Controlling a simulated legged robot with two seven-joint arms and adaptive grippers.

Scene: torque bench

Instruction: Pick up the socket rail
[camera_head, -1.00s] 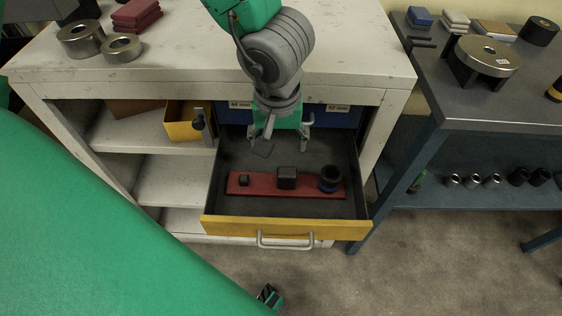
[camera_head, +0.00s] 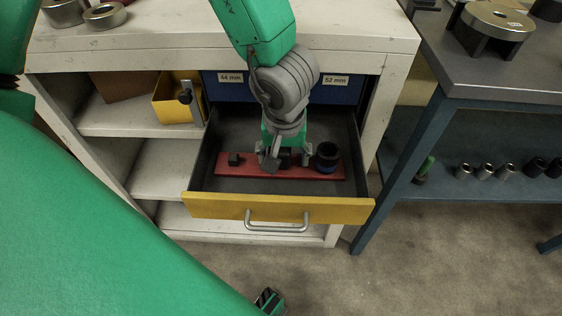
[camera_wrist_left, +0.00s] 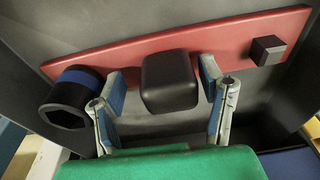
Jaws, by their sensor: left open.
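The socket rail (camera_head: 252,171) is a flat red strip lying in the open drawer. It carries a small dark cube (camera_head: 234,159) at its left, a larger black rounded block in its middle, and a black socket with a blue band (camera_head: 327,158) at its right. My left gripper (camera_head: 288,160) is open over the middle of the rail, partly hiding the block. In the left wrist view, its blue-padded fingers (camera_wrist_left: 163,82) stand apart on either side of the black block (camera_wrist_left: 170,82). The red rail (camera_wrist_left: 225,38) runs behind them. I cannot tell whether the fingers touch anything.
The drawer's yellow front (camera_head: 215,206) has a metal handle (camera_head: 277,226). The drawer floor around the rail is mostly bare. A white cabinet top (camera_head: 150,45) overhangs the back of the drawer. A grey bench (camera_head: 470,75) stands to the right.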

